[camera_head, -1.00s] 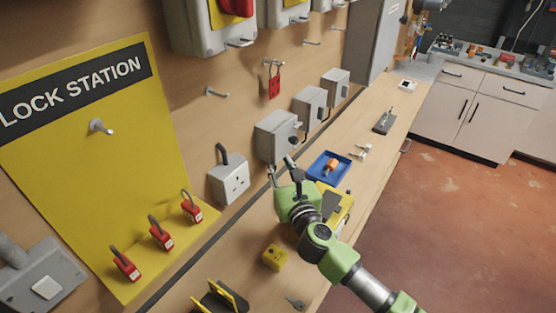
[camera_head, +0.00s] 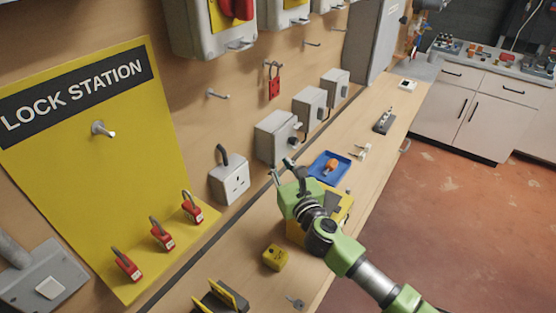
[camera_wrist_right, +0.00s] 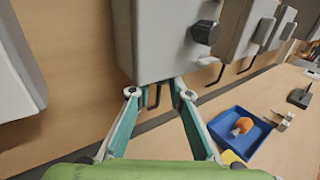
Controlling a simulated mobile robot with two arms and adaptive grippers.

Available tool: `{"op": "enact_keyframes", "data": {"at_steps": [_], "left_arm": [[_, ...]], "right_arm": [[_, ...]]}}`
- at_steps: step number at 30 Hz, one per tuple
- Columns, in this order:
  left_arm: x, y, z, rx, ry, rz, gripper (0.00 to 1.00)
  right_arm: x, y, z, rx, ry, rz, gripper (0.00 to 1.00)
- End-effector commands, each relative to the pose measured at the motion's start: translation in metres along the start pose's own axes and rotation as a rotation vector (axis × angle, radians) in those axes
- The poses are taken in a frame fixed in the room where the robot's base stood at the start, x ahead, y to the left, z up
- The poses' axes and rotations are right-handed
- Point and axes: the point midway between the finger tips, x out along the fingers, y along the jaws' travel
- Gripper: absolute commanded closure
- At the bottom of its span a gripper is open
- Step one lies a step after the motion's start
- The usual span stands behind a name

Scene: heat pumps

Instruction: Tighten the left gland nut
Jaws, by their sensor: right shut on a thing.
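The left grey junction box (camera_head: 275,138) is on the wooden wall panel; it also fills the top middle of the right wrist view (camera_wrist_right: 165,40), with a dark round knob (camera_wrist_right: 206,32) on its side. My right gripper (camera_head: 282,169) is just below this box. My left gripper is not in view.
Two more grey boxes (camera_head: 309,104) (camera_head: 336,88) follow along the wall. A blue tray (camera_head: 321,158) with an orange item and a yellow block (camera_head: 274,257) are on the bench.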

Motion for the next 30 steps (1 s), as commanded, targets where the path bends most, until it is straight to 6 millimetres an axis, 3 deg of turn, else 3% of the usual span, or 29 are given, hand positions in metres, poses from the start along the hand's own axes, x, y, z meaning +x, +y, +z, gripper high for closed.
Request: {"op": "enact_keyframes", "data": {"at_steps": [8,14,30], "left_arm": [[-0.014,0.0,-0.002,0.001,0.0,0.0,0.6],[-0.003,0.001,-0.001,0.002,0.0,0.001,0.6],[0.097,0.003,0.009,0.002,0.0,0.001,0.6]], "right_arm": [[0.001,-0.008,0.0,-0.006,0.004,0.199,1.0],[0.003,-0.013,-0.004,-0.002,0.003,0.386,1.0],[0.01,-0.02,-0.009,0.0,-0.001,0.819,1.0]]}}
